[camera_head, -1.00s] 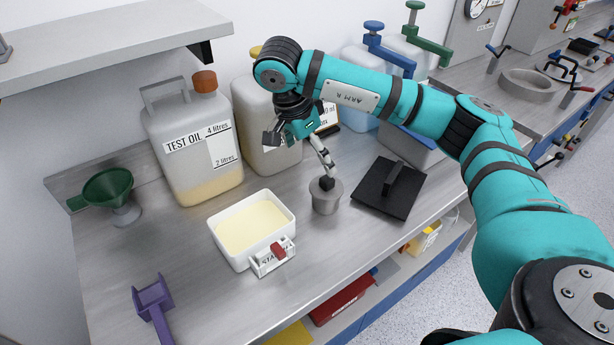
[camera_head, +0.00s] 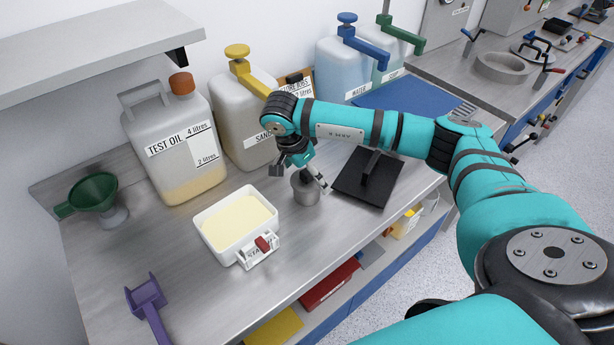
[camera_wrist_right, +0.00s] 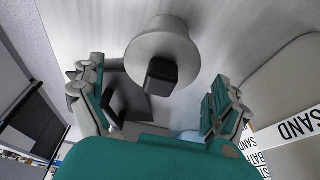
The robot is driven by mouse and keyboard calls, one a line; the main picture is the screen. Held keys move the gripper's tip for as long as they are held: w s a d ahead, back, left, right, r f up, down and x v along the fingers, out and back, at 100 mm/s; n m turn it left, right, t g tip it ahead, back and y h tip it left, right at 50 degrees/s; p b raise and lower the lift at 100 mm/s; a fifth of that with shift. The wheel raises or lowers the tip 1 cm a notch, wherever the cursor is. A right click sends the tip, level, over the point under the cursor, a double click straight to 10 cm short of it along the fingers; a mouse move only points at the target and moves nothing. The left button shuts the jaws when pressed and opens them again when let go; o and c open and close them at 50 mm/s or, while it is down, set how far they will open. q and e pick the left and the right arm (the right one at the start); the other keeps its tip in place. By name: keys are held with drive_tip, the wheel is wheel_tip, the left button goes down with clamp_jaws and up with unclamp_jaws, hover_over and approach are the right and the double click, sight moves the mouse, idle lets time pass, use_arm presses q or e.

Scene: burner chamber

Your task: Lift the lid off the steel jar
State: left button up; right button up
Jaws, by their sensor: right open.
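The steel jar (camera_head: 306,194) stands upright on the metal bench, right of the white tub. Its grey lid with a square black knob (camera_wrist_right: 160,77) is on it in the right wrist view; the gripper partly hides the lid in the head view. My right gripper (camera_head: 300,173) is over the jar, fingers pointing down. In the right wrist view its two fingers are wide apart, one on each side of the knob and clear of it. It holds nothing. My left gripper is not in view.
A white tub (camera_head: 203,232) of pale yellow stuff stands left of the jar. A black plate with a handle (camera_head: 366,180) lies close on its right. The test oil jug (camera_head: 180,185) and sand container (camera_head: 236,120) stand behind. The bench in front of the jar is clear.

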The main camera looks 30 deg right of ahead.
drive_tip(key=c, duration=1.1)
drive_tip(key=shift+c, duration=0.2)
drive_tip(key=shift+r, duration=0.15)
